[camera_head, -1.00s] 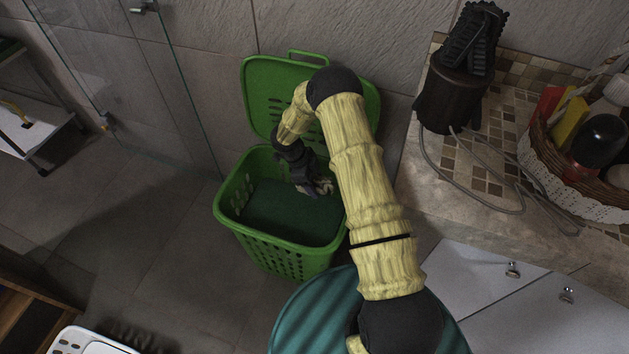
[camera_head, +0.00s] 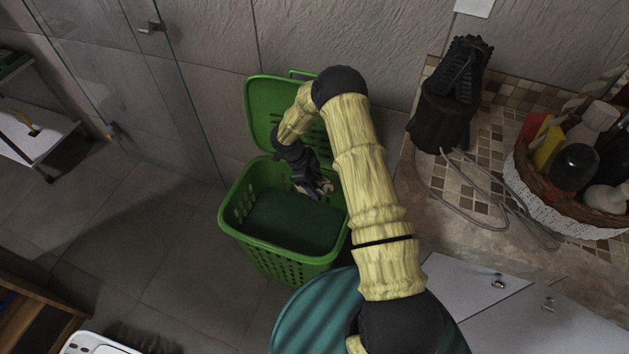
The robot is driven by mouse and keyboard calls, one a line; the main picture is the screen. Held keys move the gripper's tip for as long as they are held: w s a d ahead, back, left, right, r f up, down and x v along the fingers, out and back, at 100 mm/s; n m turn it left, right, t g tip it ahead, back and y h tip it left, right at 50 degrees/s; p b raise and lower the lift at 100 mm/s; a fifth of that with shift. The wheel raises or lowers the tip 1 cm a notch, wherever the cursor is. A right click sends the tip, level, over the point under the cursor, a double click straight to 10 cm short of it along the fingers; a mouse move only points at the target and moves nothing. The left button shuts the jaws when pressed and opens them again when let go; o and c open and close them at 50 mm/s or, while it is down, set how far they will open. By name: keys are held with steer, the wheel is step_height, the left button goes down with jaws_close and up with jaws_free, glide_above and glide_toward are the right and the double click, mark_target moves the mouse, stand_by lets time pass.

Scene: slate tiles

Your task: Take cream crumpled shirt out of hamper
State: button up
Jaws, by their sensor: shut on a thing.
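The green hamper (camera_head: 285,262) stands on the tiled floor with its lid (camera_head: 262,103) open against the wall behind. My gripper (camera_head: 318,187) is inside the hamper's opening near its right side, pointing down. It is shut on the cream crumpled shirt (camera_head: 326,187), of which only a small pale bit shows at the fingertips. The rest of the shirt is hidden by my gripper and arm. The dark floor of the hamper shows bare to the left of my gripper.
A stone counter (camera_head: 440,190) on the right holds a dark canister with a cord and a wicker basket (camera_head: 555,190) of bottles. White cabinets (camera_head: 470,300) stand below. A glass shower panel (camera_head: 185,90) is at left. Floor left of the hamper is clear.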

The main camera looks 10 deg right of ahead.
steer(key=s+a+p, duration=0.2)
steer(key=a, duration=1.2)
steer(key=shift+s, duration=0.35)
stand_by(0.4)
steer(key=shift+d, duration=0.1)
